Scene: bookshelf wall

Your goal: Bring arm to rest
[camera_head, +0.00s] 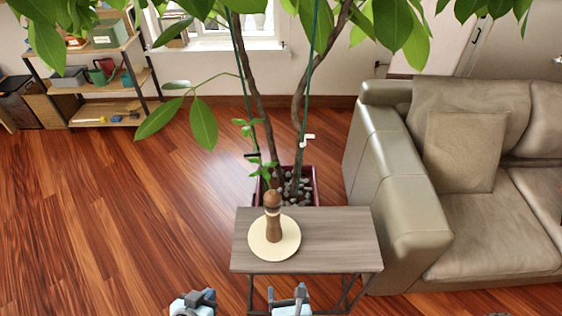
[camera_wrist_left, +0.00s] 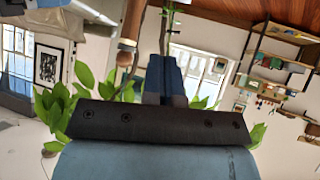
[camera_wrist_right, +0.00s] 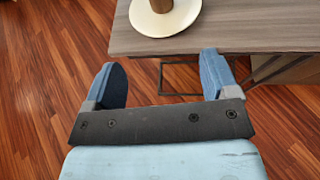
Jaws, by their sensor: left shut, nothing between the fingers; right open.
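My left gripper (camera_head: 205,297) is at the bottom edge of the head view, left of the small table. In the left wrist view (camera_wrist_left: 165,65) its two fingers are together with nothing between them. My right gripper (camera_head: 290,297) is at the bottom edge, in front of the small table. In the right wrist view (camera_wrist_right: 163,68) its fingers are wide apart and empty, with the table's near edge just beyond them. Both grippers are apart from the objects on the table.
A wooden mill (camera_head: 273,222) stands upright on a round cream plate (camera_head: 288,241) on the small grey-brown table (camera_head: 340,235). A potted plant (camera_head: 297,185) stands behind it. A leather sofa (camera_head: 400,190) is at right, shelves (camera_head: 105,108) at back left. The left floor is clear.

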